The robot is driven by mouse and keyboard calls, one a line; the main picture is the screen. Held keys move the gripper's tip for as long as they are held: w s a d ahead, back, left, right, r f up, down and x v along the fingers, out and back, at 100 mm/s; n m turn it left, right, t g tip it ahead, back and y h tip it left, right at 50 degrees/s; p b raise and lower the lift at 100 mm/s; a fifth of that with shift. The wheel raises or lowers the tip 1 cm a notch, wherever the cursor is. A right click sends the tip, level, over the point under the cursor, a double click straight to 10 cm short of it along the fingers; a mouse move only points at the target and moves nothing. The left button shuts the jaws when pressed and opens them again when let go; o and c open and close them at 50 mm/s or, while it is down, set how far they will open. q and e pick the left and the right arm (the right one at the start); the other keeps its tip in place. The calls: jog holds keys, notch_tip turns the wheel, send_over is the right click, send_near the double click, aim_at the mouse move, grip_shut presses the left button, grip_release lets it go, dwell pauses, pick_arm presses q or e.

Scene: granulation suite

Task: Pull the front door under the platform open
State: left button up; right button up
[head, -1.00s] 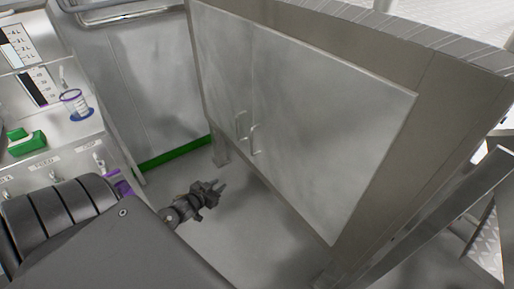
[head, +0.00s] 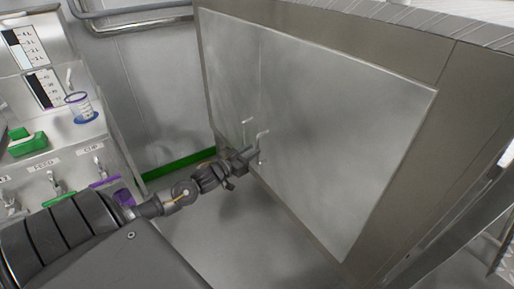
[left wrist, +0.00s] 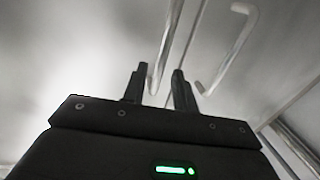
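The platform's front has two flat grey metal doors, a left door (head: 222,80) and a right door (head: 335,130), both lying flush. Each has a bar handle near the middle seam: the left handle (head: 245,130) and the right handle (head: 262,140). My left gripper (head: 254,154) is at the lower part of these handles. In the left wrist view its fingers (left wrist: 160,88) are apart, with the lower end of the left handle (left wrist: 166,50) showing between them. The right handle (left wrist: 228,55) is outside, to the right of the fingers. Contact cannot be told. My right gripper is not in view.
A bench with a green block (head: 28,144), a purple-rimmed cup (head: 80,107) and labelled valves stands at the left. A grey wall with a green base strip (head: 178,165) is behind. The floor (head: 245,235) before the doors is clear.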

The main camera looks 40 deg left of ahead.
aim_at(257, 162)
pick_arm(q)
jog(key=shift+w+d, duration=0.2)
jog(key=shift+w, duration=1.65)
jog(key=shift+c, duration=0.5)
grip_shut()
